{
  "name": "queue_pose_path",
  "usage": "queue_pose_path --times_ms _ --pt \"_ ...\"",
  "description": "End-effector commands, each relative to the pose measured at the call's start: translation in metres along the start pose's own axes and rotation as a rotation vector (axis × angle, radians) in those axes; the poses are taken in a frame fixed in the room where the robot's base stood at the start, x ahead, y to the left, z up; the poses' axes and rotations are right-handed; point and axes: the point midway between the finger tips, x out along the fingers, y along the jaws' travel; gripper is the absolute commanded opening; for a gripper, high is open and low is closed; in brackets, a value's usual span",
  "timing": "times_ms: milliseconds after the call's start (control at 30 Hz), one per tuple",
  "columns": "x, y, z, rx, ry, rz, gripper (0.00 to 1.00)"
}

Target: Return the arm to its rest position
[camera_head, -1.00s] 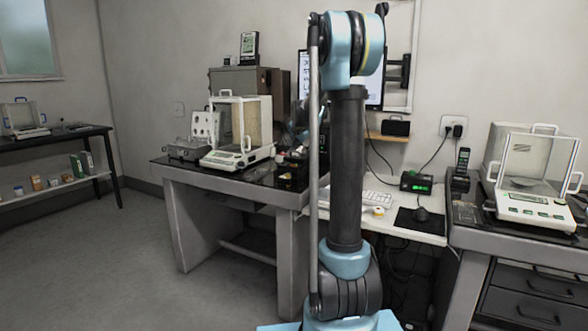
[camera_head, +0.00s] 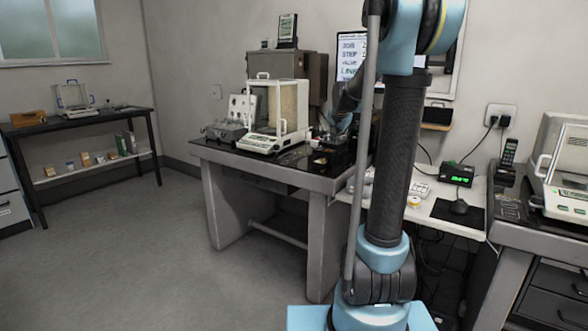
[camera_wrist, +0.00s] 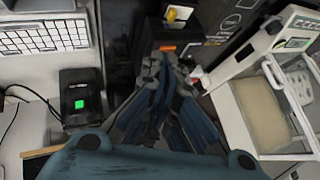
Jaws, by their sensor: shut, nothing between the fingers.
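My gripper (camera_wrist: 165,70) is shut and empty in the wrist view, its grey fingertips together above the black tabletop. In the head view my blue and black arm stands upright right of centre, bent over at the top. The gripper itself is mostly hidden behind the arm there; a dark part of my arm shows over the left weighing table (camera_head: 255,166).
A glass-walled balance (camera_head: 277,115) stands close by on that table; it shows at right in the wrist view (camera_wrist: 245,72). A keyboard (camera_wrist: 45,37) and a black box with a green display (camera_wrist: 82,88) lie left. Another balance (camera_head: 568,170) stands at far right. Left floor is clear.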

Motion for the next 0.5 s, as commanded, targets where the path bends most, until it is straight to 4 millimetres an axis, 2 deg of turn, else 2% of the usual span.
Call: queue_pose_path --times_ms 33,200,500 --pt "-0.011 0.010 0.014 -0.022 -0.014 0.010 0.00" --pt "-0.043 0.042 0.058 -0.107 -0.067 0.044 0.00" --pt "-0.090 0.104 0.141 -0.255 -0.166 0.095 0.00"
